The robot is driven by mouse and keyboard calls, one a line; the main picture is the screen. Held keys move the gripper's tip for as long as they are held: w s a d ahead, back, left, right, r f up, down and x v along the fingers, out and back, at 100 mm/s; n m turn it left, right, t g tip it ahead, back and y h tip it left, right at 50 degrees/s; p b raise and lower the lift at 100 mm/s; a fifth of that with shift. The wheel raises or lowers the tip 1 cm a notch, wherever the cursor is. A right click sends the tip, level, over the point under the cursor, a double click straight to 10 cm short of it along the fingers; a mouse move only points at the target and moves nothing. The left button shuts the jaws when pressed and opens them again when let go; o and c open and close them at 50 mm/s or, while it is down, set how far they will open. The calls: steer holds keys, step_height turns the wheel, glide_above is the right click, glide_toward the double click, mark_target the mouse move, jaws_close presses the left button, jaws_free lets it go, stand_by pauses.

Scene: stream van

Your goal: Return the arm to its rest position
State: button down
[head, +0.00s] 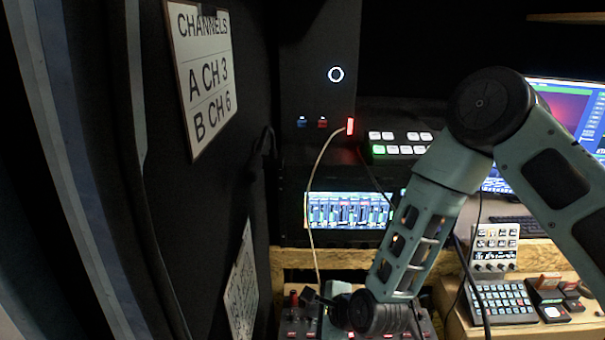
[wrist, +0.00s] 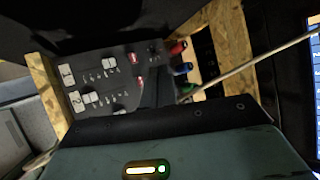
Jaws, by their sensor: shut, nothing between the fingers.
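My arm reaches in from the right in the head view, bends at a dark round joint and slopes down to the lower middle. My gripper (head: 318,298) is at the low end of the arm, small and partly hidden by the dark wrist joint, above a control panel (head: 296,328). In the wrist view my gripper (wrist: 157,88) shows as a dark narrow shape in front of the teal hand; it looks shut and empty. The panel (wrist: 118,92) beyond it has white labelled buttons, small red lights, and red and blue plugs at its right edge.
A pale cable (head: 312,215) hangs from a red-lit port to the panel area. A channel sign (head: 203,75) is on the dark left wall. A lit mixer screen (head: 345,210), a switcher (head: 395,147), a monitor (head: 575,105) and a keypad (head: 503,303) stand around the arm.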

steer(key=s+d+r+n+g+h+b, duration=0.1)
steer(key=s+d+r+n, duration=0.4)
steer(key=s+r+n, duration=0.6)
steer(key=s+d+r+n+g+h, duration=0.4)
steer(key=s+r+n, duration=0.7)
steer(key=n, duration=0.3)
steer(key=shift+s+d+r+n+g+b, duration=0.3)
steer(key=shift+s+d+g, duration=0.2)
steer(key=shift+d+g, duration=0.5)
